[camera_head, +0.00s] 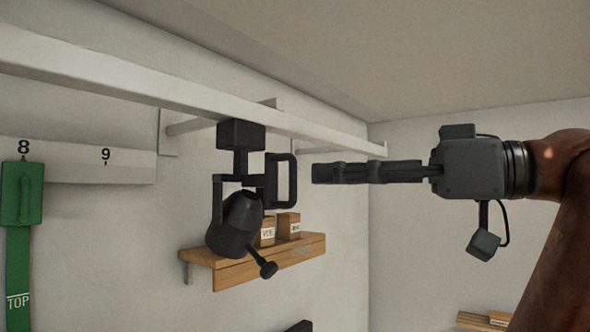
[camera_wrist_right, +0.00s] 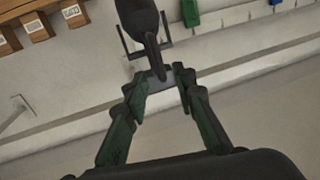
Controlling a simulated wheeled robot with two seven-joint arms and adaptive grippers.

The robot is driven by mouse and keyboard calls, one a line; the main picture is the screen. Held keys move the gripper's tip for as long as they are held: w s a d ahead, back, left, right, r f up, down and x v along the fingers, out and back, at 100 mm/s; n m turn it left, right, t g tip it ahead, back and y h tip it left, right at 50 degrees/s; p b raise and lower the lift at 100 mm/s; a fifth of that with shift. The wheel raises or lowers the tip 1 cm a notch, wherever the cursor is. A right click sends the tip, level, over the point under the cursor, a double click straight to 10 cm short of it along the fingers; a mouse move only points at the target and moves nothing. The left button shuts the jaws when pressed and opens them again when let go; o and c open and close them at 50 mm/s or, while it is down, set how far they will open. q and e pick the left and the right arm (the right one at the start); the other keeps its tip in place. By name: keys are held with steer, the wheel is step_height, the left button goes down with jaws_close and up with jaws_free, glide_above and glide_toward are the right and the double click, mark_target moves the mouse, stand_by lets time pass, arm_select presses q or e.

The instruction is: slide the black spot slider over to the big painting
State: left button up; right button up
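The black spot slider (camera_head: 240,190) hangs from the white rail (camera_head: 200,98) by a block, with a lamp head below and a square loop handle on its right side. My right gripper (camera_head: 313,173) is just right of the handle, level with it and seen edge-on. There is a small gap between them in the head view. In the right wrist view, the gripper (camera_wrist_right: 158,80) has its fingers apart, with part of the black spot slider (camera_wrist_right: 140,18) ahead of them. Nothing is clearly held. The big painting is not in view. My left gripper is not in view.
A wooden shelf (camera_head: 255,272) with small labelled boxes is on the wall behind and below the lamp. A green slider (camera_head: 22,195) marked TOP hangs at the left by a numbered strip (camera_head: 100,170). The rail is clear on both sides of the black slider.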

mark_target(296, 175)
steer(key=p+x, duration=0.2)
steer(key=x, duration=0.4)
steer(key=shift+a, duration=0.2)
steer(key=shift+w+a, duration=0.15)
steer(key=shift+w, duration=0.1)
steer(key=shift+c, duration=0.5)
jaws_close()
